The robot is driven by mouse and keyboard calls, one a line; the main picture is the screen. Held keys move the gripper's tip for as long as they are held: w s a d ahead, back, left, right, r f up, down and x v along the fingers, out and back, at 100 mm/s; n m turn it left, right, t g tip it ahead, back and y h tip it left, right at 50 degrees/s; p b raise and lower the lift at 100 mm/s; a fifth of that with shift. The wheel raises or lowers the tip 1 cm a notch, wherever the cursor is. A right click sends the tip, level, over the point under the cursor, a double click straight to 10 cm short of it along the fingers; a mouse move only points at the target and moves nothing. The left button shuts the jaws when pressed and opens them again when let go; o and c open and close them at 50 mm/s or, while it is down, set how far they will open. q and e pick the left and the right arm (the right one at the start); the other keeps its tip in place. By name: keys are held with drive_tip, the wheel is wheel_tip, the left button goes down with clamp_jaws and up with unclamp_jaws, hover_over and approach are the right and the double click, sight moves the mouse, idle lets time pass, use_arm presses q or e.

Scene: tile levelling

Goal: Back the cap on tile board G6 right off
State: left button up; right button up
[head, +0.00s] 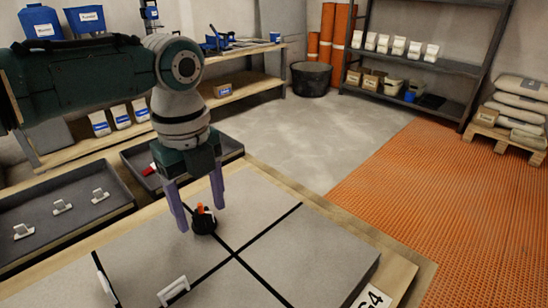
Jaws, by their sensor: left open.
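The tile board (325,248) carries grey tiles parted by black joints that cross. A dark round cap (204,224) with an orange piece (201,208) standing up from it sits near a joint behind the crossing. My left gripper (198,219) points down from above with its two purple fingers apart, one on either side of the cap. I cannot tell whether either finger touches it. A white label (372,299) at the board's front right corner seems to read G4, partly cut off by the frame. My right gripper is not in view.
White clips (173,290) stand in the front joints. A grey tray (70,232) with several white clips is at left, and another tray (137,158) holds a red item. Shelves stand behind. The grey floor (310,135) is clear, with orange matting (470,200) at right.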

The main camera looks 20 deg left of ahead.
use_arm(q)
drive_tip(key=shift+f, duration=0.15)
drive_tip(key=shift+c, duration=0.4)
clamp_jaws()
